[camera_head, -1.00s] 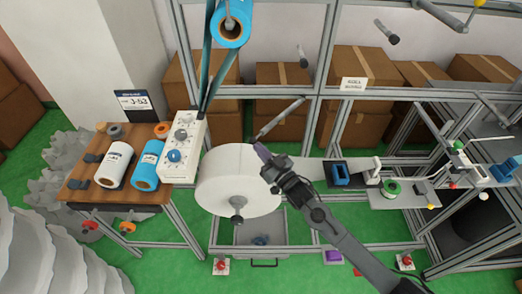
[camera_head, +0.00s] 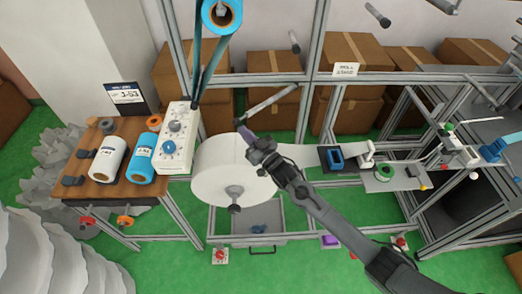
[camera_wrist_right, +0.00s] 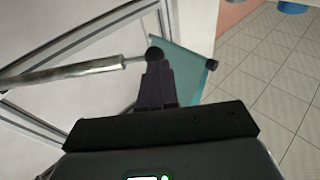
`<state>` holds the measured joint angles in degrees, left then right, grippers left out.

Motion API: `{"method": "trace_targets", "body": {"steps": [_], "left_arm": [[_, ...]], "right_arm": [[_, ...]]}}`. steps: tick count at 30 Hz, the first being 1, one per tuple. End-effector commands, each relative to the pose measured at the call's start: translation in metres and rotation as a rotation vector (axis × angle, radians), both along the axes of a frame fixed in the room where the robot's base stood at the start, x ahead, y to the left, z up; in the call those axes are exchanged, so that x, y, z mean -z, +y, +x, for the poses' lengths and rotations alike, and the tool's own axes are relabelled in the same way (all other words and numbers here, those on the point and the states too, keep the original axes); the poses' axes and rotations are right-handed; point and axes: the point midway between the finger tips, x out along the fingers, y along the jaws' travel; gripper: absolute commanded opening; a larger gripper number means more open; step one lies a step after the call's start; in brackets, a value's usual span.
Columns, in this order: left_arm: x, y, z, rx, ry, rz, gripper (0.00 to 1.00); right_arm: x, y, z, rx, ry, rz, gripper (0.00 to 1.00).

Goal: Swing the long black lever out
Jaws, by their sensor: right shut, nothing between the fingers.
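A long grey rod with a black ball end, which looks like the lever (camera_head: 268,104), slants down-left from the frame above the big white roll. In the right wrist view the metal rod (camera_wrist_right: 75,73) comes in from the left, with its black ball (camera_wrist_right: 154,54) at my fingertips. My right gripper (camera_head: 243,131) is shut with nothing between its fingers. Its purple-grey fingers (camera_wrist_right: 157,66) point at the ball and seem to touch or nearly touch it; the exact contact is unclear. My left gripper is not in view.
The big white roll (camera_head: 232,172) stands just below my right gripper. A white control box with knobs (camera_head: 177,140) and a wooden table (camera_head: 78,187) with rolls are at left. Metal frame posts (camera_head: 316,50) stand behind. Cardboard boxes (camera_head: 345,110) are farther back.

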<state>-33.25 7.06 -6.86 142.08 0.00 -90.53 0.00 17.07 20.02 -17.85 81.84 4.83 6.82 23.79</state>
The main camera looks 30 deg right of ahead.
Motion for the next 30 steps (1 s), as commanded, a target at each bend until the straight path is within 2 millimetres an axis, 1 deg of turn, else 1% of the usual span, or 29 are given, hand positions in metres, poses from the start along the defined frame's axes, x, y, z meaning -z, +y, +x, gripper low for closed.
{"method": "trace_targets", "body": {"steps": [7,9,15,21,27,30], "left_arm": [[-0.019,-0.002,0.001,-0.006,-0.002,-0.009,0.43],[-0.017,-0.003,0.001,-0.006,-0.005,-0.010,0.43],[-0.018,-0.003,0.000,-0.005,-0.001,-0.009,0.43],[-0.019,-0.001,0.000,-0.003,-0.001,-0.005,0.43],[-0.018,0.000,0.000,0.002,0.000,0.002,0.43],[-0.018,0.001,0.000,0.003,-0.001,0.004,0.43]], "right_arm": [[0.005,0.008,-0.022,-0.012,0.004,0.000,0.00],[0.011,0.007,-0.035,-0.013,0.004,0.000,0.00],[0.018,0.005,-0.074,-0.012,0.003,0.000,0.00],[0.024,0.003,-0.103,-0.012,0.002,-0.001,0.00],[0.026,0.003,-0.117,-0.012,0.001,-0.001,0.00],[0.033,0.003,-0.123,-0.013,0.013,0.000,0.00]]}}
